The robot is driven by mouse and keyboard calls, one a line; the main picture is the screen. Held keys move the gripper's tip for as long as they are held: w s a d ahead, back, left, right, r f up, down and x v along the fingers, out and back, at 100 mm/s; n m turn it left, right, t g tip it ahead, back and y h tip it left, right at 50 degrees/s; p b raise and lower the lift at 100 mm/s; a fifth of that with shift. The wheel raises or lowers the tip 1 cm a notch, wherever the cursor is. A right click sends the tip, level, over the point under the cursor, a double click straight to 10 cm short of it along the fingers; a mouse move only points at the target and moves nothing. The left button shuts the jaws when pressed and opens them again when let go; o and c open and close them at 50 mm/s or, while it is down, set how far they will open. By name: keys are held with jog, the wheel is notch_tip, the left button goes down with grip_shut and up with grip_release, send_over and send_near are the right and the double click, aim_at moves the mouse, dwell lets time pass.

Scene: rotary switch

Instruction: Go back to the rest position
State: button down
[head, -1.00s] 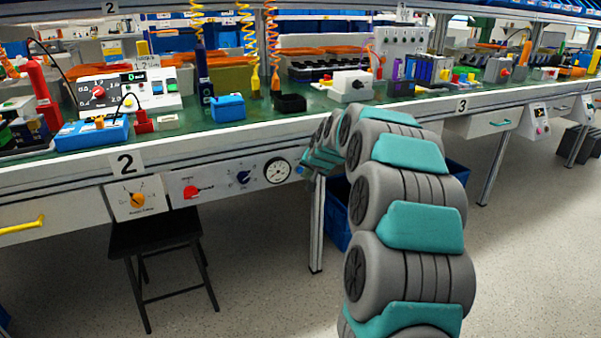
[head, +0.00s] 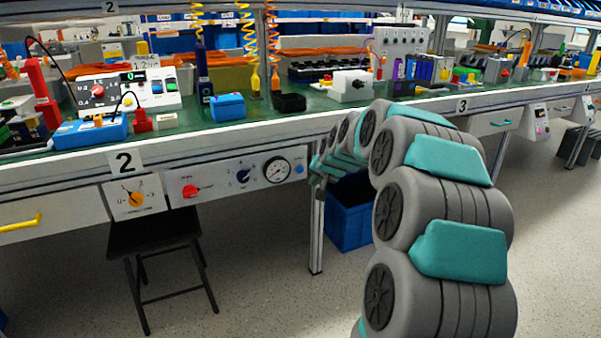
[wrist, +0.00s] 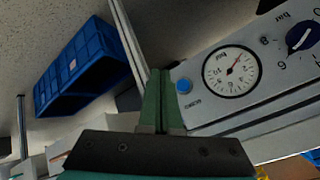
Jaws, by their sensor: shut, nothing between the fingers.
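My gripper (wrist: 160,80) is shut and empty in the wrist view, its two green fingers side by side. In the head view its end (head: 318,178) is small and partly hidden by my arm, near the right end of the bench's front panel. The panel carries a blue rotary knob (head: 243,177), a red knob (head: 190,191) and a round gauge (head: 277,171). An orange knob (head: 136,199) sits on a separate plate to the left. The wrist view shows the gauge (wrist: 231,71), a blue button (wrist: 184,86) and the dark blue knob (wrist: 303,36) right of the fingers.
A blue bin (head: 345,228) stands on the floor beside a bench leg (head: 317,235); it also shows in the wrist view (wrist: 62,82). A black stool (head: 155,233) is under the bench. The benchtop is crowded with devices. Floor at the front is open.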

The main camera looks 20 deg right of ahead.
jog(key=s+a+n+g+y, duration=0.2)
jog(key=s+a+n+g, duration=0.3)
jog(key=s+a, duration=1.45)
jog(key=s+f+n+g, duration=0.1)
jog(key=s+f+g, duration=0.1)
jog(key=s, duration=1.3)
jog(key=s+a+f+n+g+h+p, duration=0.1)
jog(key=s+f+n+g, duration=0.1)
jog(key=s, duration=1.3)
jog(key=shift+s+a+g, duration=0.15)
jog(key=shift+g, duration=0.65)
